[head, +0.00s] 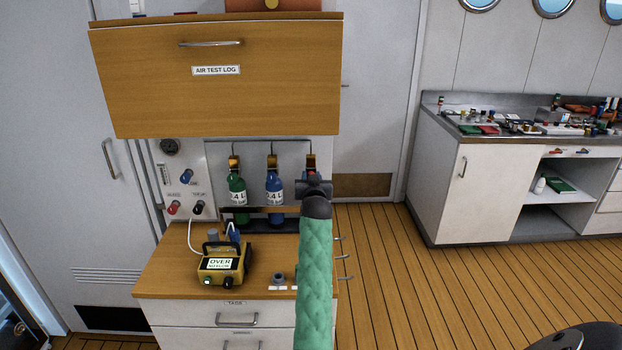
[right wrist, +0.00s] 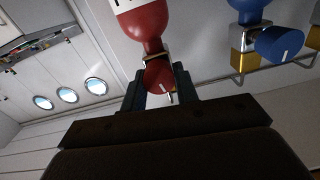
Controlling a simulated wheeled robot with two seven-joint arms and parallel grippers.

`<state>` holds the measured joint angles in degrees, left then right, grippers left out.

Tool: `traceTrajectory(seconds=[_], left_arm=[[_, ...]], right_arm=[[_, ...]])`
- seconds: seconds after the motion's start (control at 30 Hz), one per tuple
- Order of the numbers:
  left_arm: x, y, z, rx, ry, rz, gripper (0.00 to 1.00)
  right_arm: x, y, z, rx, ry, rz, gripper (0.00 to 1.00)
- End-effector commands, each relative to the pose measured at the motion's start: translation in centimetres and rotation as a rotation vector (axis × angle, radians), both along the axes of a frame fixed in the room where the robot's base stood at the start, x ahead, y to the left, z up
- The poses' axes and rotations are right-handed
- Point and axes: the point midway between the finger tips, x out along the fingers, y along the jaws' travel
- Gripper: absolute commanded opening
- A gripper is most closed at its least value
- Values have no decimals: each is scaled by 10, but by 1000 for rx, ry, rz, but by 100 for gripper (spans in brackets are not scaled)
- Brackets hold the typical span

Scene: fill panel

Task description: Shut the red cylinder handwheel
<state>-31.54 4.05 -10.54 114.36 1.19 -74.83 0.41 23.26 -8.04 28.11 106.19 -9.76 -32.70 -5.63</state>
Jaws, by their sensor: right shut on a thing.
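My right gripper (head: 313,182) is at the rightmost place of the cylinder rack, at the end of my green-sleeved arm. It hides the red cylinder in the head view. In the right wrist view, which is upside down, the red cylinder (right wrist: 147,22) ends in a brass valve with a red handwheel (right wrist: 158,76). My right gripper (right wrist: 160,92) has one dark finger on each side of this handwheel and is shut on it. A white mark shows on the handwheel's face. My left gripper is not in view.
A green cylinder (head: 237,188) and a blue cylinder (head: 274,187) stand left of my gripper. The blue handwheel (right wrist: 281,44) is close by. The "AIR TEST LOG" flap (head: 216,95) juts out above. A yellow meter (head: 223,263) reading "OVER" stands on the wooden top (head: 165,272).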

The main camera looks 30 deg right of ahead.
Motion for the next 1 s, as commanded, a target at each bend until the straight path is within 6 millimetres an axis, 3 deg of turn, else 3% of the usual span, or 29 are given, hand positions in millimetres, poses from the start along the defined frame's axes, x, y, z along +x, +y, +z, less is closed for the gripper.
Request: traceTrajectory(seconds=[0.4,0.97,1.0], left_arm=[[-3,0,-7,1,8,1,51],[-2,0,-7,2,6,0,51],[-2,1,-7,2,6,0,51]], right_arm=[[-1,-1,-2,162,-96,-1,7],[-1,-1,-2,184,-110,0,7],[-1,-1,-2,184,-110,0,38]])
